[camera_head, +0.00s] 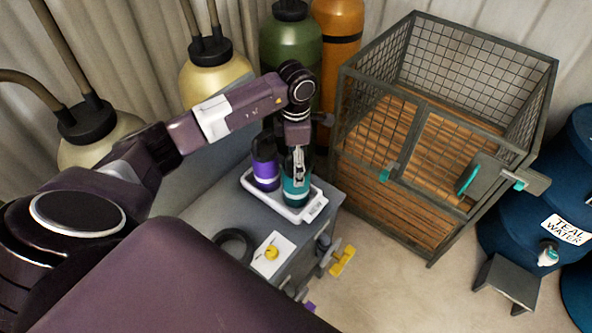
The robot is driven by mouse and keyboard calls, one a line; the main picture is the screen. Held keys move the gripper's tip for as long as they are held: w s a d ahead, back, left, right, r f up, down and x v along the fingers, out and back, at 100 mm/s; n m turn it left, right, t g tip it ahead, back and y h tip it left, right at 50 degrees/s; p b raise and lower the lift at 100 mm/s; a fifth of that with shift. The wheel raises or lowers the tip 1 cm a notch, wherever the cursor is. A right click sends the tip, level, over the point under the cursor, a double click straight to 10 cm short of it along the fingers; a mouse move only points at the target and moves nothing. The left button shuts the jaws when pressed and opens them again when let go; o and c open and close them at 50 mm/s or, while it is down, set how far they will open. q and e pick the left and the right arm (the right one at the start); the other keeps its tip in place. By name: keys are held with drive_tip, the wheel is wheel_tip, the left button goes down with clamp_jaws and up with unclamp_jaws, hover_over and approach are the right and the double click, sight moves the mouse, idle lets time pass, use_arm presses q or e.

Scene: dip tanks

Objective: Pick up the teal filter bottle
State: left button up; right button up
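The teal filter bottle (296,194) stands upright in a white tray (283,208) on a grey cabinet. It has a dark upper part and a pale band near its base. My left gripper (298,176) points down at the bottle and overlaps its upper part in the picture. I cannot tell whether its fingers touch the bottle or are closed on it. The bottle's top is hidden behind the gripper and wrist. My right gripper is not in view.
A purple bottle (265,170) stands close to the left of the teal one in the same tray. A black ring (234,242) and a white card (272,255) lie on the cabinet (214,213). A wire cage (430,215) stands to the right. Gas cylinders stand behind.

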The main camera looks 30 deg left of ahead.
use_arm(q)
clamp_jaws()
drive_tip(key=shift+r, duration=0.1)
idle(0.5)
drive_tip(key=shift+r, duration=0.1)
